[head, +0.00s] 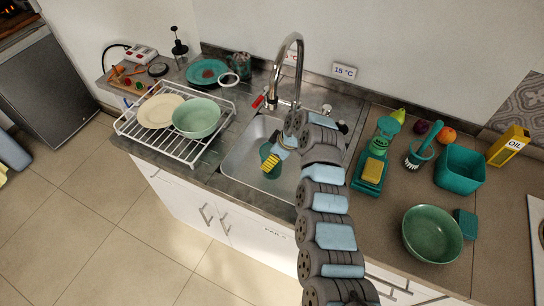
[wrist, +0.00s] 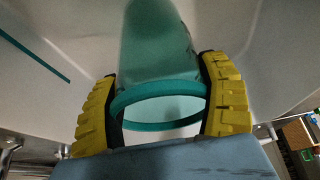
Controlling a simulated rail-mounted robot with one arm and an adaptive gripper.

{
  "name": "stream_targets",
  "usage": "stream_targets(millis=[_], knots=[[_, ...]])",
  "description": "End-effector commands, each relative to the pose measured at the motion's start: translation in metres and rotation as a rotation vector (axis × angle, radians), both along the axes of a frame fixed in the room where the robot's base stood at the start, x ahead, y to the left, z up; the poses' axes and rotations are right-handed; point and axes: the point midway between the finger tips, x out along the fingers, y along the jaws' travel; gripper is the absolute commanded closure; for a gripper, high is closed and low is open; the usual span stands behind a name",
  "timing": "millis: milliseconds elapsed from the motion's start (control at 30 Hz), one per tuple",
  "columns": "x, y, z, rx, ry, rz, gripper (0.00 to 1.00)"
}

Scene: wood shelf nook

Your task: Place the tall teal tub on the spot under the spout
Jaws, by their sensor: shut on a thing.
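The tall teal tub (wrist: 158,45) is between the yellow fingers of my gripper (wrist: 160,88) in the wrist view, with its open rim towards the camera. In the head view, my gripper (head: 272,161) is low over the sink basin (head: 235,160), shut on the tub (head: 265,151), which is partly hidden by the fingers. The chrome faucet (head: 297,52) arches above, with its spout end just behind and above the tub. I cannot make out a marked spot under the spout, nor whether the tub touches the basin floor.
A dish rack (head: 180,148) with a cream plate (head: 160,111) and a green bowl (head: 196,118) stands left of the sink. On the right are a teal soap stand with a sponge (head: 372,171), a teal bin (head: 460,167) and a green bowl (head: 432,233). A teal stick (wrist: 35,55) shows in the wrist view.

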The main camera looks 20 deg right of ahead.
Motion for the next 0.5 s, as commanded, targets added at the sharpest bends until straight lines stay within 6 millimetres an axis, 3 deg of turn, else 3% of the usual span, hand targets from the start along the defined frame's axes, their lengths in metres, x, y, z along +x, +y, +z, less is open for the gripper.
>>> stream_targets(millis=[300,333,400,500], knots=[[0.0006,0.0000,-0.0023,-0.001,-0.002,0.000,0.58],[0.0006,-0.0002,-0.0024,-0.001,-0.002,0.000,0.19],[0.0005,-0.0002,-0.0017,-0.001,-0.002,0.000,0.00],[0.0005,-0.0002,-0.0017,-0.001,-0.002,-0.001,0.00]])
